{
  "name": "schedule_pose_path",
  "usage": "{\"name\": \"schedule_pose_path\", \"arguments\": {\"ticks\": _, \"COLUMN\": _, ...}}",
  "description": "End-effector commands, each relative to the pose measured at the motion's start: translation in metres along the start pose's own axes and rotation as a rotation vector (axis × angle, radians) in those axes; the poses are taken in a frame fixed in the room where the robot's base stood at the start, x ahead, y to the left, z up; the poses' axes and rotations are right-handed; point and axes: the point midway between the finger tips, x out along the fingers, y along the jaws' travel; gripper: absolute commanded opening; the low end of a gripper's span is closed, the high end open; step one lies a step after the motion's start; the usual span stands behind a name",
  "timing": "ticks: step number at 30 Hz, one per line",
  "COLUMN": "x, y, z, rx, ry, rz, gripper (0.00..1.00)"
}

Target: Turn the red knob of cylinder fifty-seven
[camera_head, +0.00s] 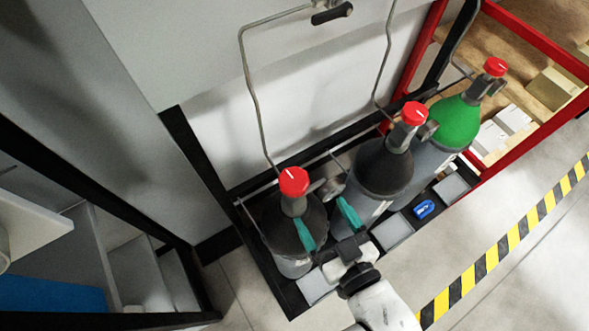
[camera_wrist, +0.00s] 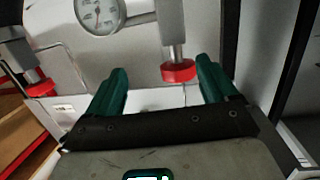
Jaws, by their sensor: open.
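Three gas cylinders stand in a row in a black rack in the head view, each topped by a red knob. The left cylinder (camera_head: 282,228) has a dark shoulder and a red knob (camera_head: 293,181). The middle dark cylinder (camera_head: 384,168) has its red knob (camera_head: 414,113); the green-shouldered one (camera_head: 455,122) has its own (camera_head: 495,67). I cannot read which is fifty-seven. My gripper (camera_head: 326,224) is open and empty, its teal fingers in front of the left cylinder's upper part.
A round gauge (camera_wrist: 97,14) and another red knob (camera_wrist: 40,88) show in the wrist view. Thin pipes run up the wall behind the cylinders. A blue item (camera_head: 424,208) sits at the rack's front. Red-framed shelving is right, grey shelving left. Floor before the striped tape (camera_head: 505,243) is clear.

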Motion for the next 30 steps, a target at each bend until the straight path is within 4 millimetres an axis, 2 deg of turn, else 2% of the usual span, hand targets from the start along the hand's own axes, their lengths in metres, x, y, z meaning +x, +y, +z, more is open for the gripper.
{"name": "schedule_pose_path", "arguments": {"ticks": 4, "x": -0.003, "y": -0.018, "z": -0.019, "rx": -0.001, "ry": 0.125, "rz": -0.022, "gripper": 0.86}}
{"name": "schedule_pose_path", "arguments": {"ticks": 8, "x": -0.003, "y": -0.022, "z": -0.026, "rx": 0.0, "ry": 0.164, "rz": -0.024, "gripper": 0.86}}
{"name": "schedule_pose_path", "arguments": {"ticks": 11, "x": 0.005, "y": -0.022, "z": -0.028, "rx": -0.001, "ry": 0.164, "rz": -0.022, "gripper": 0.86}}
{"name": "schedule_pose_path", "arguments": {"ticks": 24, "x": 0.078, "y": -0.021, "z": -0.041, "rx": -0.002, "ry": 0.161, "rz": -0.02, "gripper": 0.86}}
{"name": "schedule_pose_path", "arguments": {"ticks": 30, "x": 0.097, "y": -0.023, "z": -0.042, "rx": -0.001, "ry": 0.16, "rz": -0.021, "gripper": 0.86}}
